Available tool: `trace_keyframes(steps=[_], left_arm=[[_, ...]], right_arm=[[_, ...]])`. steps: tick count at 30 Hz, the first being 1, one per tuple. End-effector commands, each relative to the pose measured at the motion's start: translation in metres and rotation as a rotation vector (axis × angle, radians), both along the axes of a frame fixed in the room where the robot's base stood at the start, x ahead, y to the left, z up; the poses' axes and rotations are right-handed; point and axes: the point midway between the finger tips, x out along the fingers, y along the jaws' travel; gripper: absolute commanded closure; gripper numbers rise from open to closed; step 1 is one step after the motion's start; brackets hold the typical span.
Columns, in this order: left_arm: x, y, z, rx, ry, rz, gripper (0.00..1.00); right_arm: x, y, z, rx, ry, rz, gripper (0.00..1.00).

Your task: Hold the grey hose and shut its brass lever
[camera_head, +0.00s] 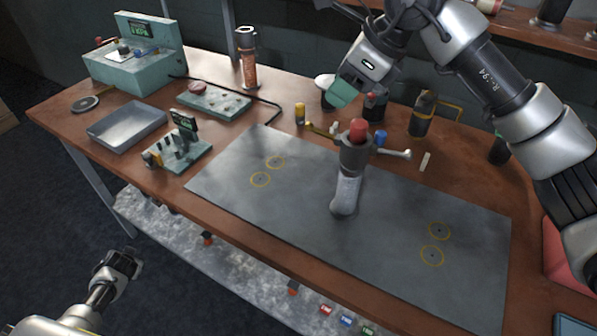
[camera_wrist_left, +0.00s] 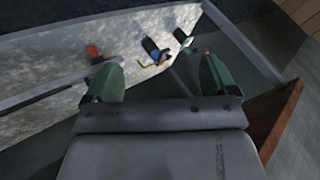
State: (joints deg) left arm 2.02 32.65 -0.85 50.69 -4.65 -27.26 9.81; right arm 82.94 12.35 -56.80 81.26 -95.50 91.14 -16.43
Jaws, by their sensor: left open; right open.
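A grey piece that looks like the hose (camera_head: 346,192) stands about upright on the dark mat (camera_head: 270,200), with a red knob (camera_head: 358,128) on top. A pale metal handle (camera_head: 395,153) sticks out to its right. A small brass-coloured piece (camera_head: 322,131) shows to its left; I cannot tell whether it is the lever or is joined to the hose. My right gripper (camera_head: 343,92), with teal fingers, is open above and behind the hose, apart from it. My left gripper (camera_head: 122,264) is low at the left, off the table; its green fingers are apart and empty in the left wrist view (camera_wrist_left: 155,80).
A teal machine (camera_head: 137,65), a metal tray (camera_head: 127,125) and a small device (camera_head: 178,145) stand at the left. Bottles, including a dark canister (camera_head: 422,115), stand behind the mat. A lower shelf (camera_head: 240,268) holds small items. The mat's left and right parts are clear.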

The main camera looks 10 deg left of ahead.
Motion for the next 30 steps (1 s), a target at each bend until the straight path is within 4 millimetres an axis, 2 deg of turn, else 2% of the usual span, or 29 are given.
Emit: trace_keyframes(steps=[1, 3, 5, 9, 13, 15, 17, 23, 27, 29, 30], left_arm=[[0.015, 0.020, 0.025, 0.033, -0.034, 0.014, 0.13], [0.032, 0.042, 0.057, 0.070, -0.074, 0.035, 0.13], [0.044, 0.060, 0.086, 0.101, -0.111, 0.053, 0.13], [0.068, 0.100, 0.155, 0.173, -0.196, 0.100, 0.13], [0.088, 0.128, 0.225, 0.236, -0.285, 0.131, 0.13], [0.105, 0.131, 0.264, 0.256, -0.347, 0.121, 0.13], [0.123, 0.124, 0.294, 0.263, -0.402, 0.086, 0.13], [0.180, 0.068, 0.384, 0.248, -0.582, -0.094, 0.13], [0.207, 0.016, 0.444, 0.226, -0.695, -0.241, 0.13], [0.215, -0.010, 0.468, 0.213, -0.737, -0.309, 0.13], [0.219, -0.029, 0.482, 0.199, -0.763, -0.359, 0.13]], right_arm=[[0.000, 0.000, 0.000, 0.000, 0.000, 0.000, 0.57], [0.000, 0.000, 0.000, 0.000, 0.000, 0.000, 0.57], [0.000, 0.000, 0.000, 0.000, 0.000, 0.000, 0.57], [0.000, 0.000, 0.000, 0.000, 0.000, 0.000, 0.57], [0.000, 0.000, 0.000, 0.000, 0.000, 0.000, 0.57], [0.000, 0.000, 0.000, 0.000, 0.000, 0.000, 0.57], [0.000, 0.000, 0.000, 0.000, 0.000, 0.000, 0.57], [0.000, 0.000, 0.000, 0.000, 0.000, 0.000, 0.57], [0.000, 0.000, 0.000, 0.000, 0.000, 0.000, 0.57], [0.000, 0.000, 0.000, 0.000, 0.000, 0.000, 0.57], [0.000, 0.000, 0.000, 0.000, 0.000, 0.000, 0.57]])
